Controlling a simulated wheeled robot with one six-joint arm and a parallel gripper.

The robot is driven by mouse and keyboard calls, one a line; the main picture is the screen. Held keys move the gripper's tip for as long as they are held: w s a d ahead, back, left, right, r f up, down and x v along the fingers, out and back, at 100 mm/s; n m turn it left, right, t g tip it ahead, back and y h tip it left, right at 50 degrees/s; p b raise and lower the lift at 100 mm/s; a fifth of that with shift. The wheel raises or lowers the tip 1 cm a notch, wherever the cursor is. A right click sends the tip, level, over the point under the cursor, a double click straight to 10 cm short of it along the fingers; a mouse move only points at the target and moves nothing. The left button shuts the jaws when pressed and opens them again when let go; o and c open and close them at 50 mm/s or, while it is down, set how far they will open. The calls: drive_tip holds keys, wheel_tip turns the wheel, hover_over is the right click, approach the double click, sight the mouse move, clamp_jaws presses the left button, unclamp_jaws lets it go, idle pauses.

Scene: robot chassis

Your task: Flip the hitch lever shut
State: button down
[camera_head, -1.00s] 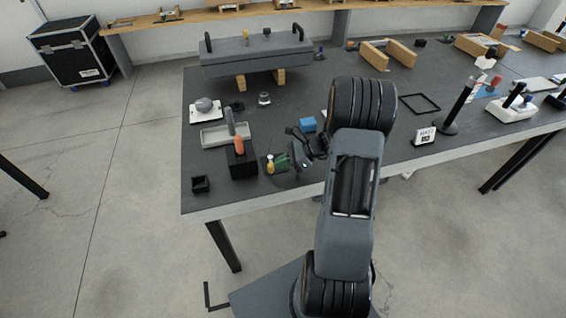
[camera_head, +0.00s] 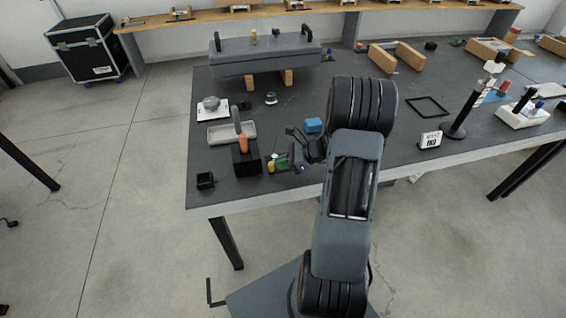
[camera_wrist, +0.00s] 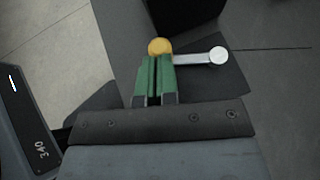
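In the wrist view, the likely hitch lever shows as a round yellow knob (camera_wrist: 159,46) beside a silver bar with a round end (camera_wrist: 217,56), over a dark plate (camera_wrist: 215,85). Which silver part moves I cannot tell. In the head view, the yellow part (camera_head: 271,166) stands near the table's front edge. My gripper (camera_wrist: 157,60) has green fingers close together, with a thin dark gap between them. Their tips are at the near side of the yellow knob; whether they touch it is unclear. The gripper (camera_head: 282,161) reaches it from the right in the head view.
A black block with an orange-handled part (camera_head: 245,160) stands just left of the lever. A blue block (camera_head: 313,125) lies behind my gripper. A small black open box (camera_head: 205,180) and a grey tray (camera_head: 220,139) lie farther left. The table's front edge is close.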

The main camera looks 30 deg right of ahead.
drive_tip(key=shift+w+d, duration=0.2)
drive_tip(key=shift+d, duration=0.1)
drive_tip(key=shift+s+d, duration=0.2)
drive_tip(key=shift+d, duration=0.15)
drive_tip(key=s+d, duration=0.1)
drive_tip(key=d, duration=0.1)
drive_tip(key=s+d+r, duration=0.1)
drive_tip(key=s, duration=0.1)
drive_tip(key=shift+d+p, duration=0.35)
drive_tip(key=v, duration=0.8)
drive_tip(key=shift+s+a, duration=0.2)
drive_tip(key=shift+s, duration=0.05)
